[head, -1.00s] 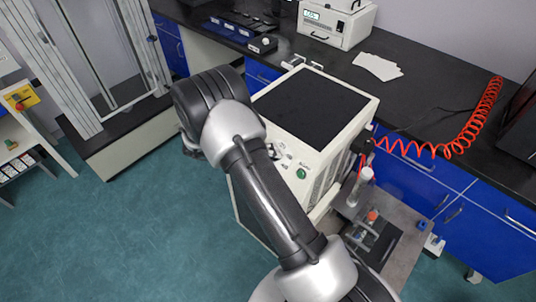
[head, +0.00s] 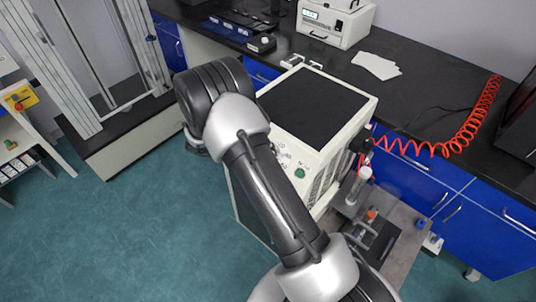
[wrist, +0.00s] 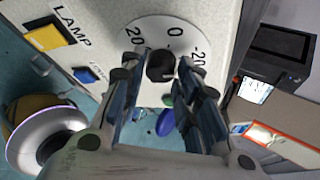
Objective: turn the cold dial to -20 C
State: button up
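The cold dial (wrist: 160,65) shows in the wrist view as a black knob on a white disc marked 20, 0 and -20. The -20 mark is on the right. I cannot make out where the knob points. My gripper (wrist: 164,68) has its two fingers spread, one on each side of the knob. I cannot tell whether either fingertip touches it. In the head view the dial and fingers are hidden behind my arm. The cream cabinet (head: 350,130) with a black top stands beyond my arm there.
Open teal floor (head: 130,230) lies to the left.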

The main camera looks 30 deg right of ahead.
jog(key=shift+o, duration=1.4)
jog(key=v, duration=1.2)
